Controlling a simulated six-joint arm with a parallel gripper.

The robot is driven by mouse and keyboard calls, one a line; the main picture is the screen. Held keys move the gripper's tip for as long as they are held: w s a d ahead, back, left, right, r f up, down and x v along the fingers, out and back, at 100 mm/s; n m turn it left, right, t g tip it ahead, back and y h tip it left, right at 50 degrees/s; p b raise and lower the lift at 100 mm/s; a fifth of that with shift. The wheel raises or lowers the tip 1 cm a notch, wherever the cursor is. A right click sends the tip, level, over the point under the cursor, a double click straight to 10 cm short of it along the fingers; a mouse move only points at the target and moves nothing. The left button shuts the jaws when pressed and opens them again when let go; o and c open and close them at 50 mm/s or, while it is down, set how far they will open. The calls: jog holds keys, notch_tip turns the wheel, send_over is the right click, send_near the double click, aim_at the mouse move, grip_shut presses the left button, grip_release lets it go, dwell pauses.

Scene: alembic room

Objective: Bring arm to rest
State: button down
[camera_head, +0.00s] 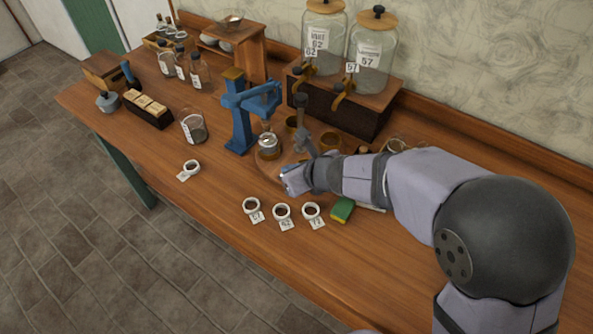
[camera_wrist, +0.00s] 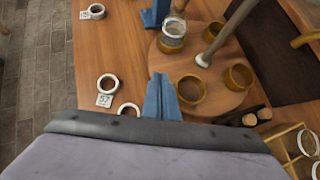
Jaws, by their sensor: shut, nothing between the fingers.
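My gripper (camera_head: 287,180) is over the wooden bench (camera_head: 215,195), just in front of a round wooden board (camera_head: 266,170). Its blue fingers also show in the wrist view (camera_wrist: 161,92), closed together with nothing between them. My arm reaches in from the right and hides part of the bench and board. On the board, the wrist view shows a glass jar (camera_wrist: 172,38) and several amber cups (camera_wrist: 191,89). A grey rod-like tool (camera_wrist: 225,35) stands among them.
Tagged white rings (camera_head: 282,211) and a green-yellow sponge (camera_head: 342,209) lie near the front edge. Two large lidded jars (camera_head: 372,55) stand on a rear box. Bare bench lies between the left ring (camera_head: 191,167) and the tagged rings.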

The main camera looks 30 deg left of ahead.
jog(key=v, duration=0.4)
jog(key=shift+s+d+r+p, duration=0.1)
jog(key=shift+s+r+p, duration=0.1)
jog(key=shift+p, duration=0.15)
